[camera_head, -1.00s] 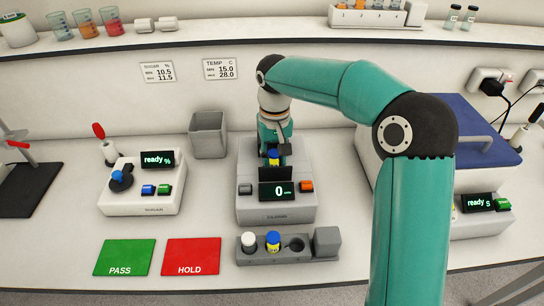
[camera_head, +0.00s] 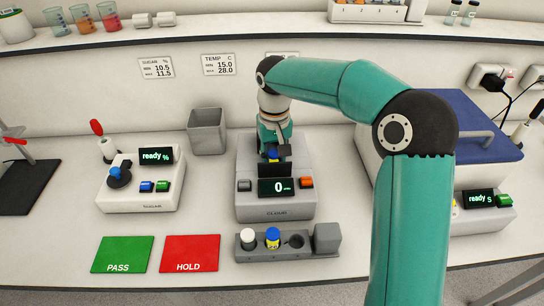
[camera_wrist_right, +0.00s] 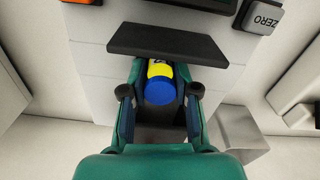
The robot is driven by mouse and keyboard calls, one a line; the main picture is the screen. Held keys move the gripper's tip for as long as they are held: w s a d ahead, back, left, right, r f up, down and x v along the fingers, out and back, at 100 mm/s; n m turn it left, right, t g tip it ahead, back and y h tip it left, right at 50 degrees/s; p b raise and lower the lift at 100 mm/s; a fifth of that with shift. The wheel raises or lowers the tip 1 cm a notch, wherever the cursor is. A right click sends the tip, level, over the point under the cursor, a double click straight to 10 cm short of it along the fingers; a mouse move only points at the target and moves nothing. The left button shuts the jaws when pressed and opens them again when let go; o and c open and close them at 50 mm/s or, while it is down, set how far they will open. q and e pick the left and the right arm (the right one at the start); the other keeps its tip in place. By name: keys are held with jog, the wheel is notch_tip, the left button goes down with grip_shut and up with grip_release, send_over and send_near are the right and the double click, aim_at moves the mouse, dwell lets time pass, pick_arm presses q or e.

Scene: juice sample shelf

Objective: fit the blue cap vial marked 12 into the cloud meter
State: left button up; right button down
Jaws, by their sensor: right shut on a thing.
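My right gripper (camera_head: 271,157) is shut on a vial with a blue cap and a yellow label (camera_wrist_right: 159,85), above the rear of the cloud meter (camera_head: 277,213). In the right wrist view the vial sits between the fingers, blue cap toward the camera. A dark mark on its label is too small to read. The meter's dark flap (camera_wrist_right: 167,44) stands beside the vial, and its display reads 0. The vial's lower end is hidden, so I cannot tell whether it is in the meter's opening. My left gripper is not in view.
A grey rack (camera_head: 261,255) in front of the meter holds a white-capped vial (camera_head: 248,238) and another blue-capped vial (camera_head: 273,238); one hole is empty. The sugar meter (camera_head: 141,190) stands left, a grey bin (camera_head: 207,132) behind. Green PASS (camera_head: 123,254) and red HOLD (camera_head: 190,253) mats lie in front.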

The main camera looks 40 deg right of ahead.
aim_at(274, 154)
jog(key=shift+s+a+f, duration=0.1)
jog(key=shift+s+f, duration=0.1)
jog(key=shift+f, duration=0.25)
dwell(0.5)
jog(key=c, duration=0.8)
grip_release()
jog(key=shift+w, duration=0.15)
jog(key=shift+r, duration=0.15)
jog(key=shift+r, duration=0.6)
notch_tip(274, 154, up, 10)
jog(key=shift+w+r, duration=0.1)
jog(key=shift+r, duration=0.15)
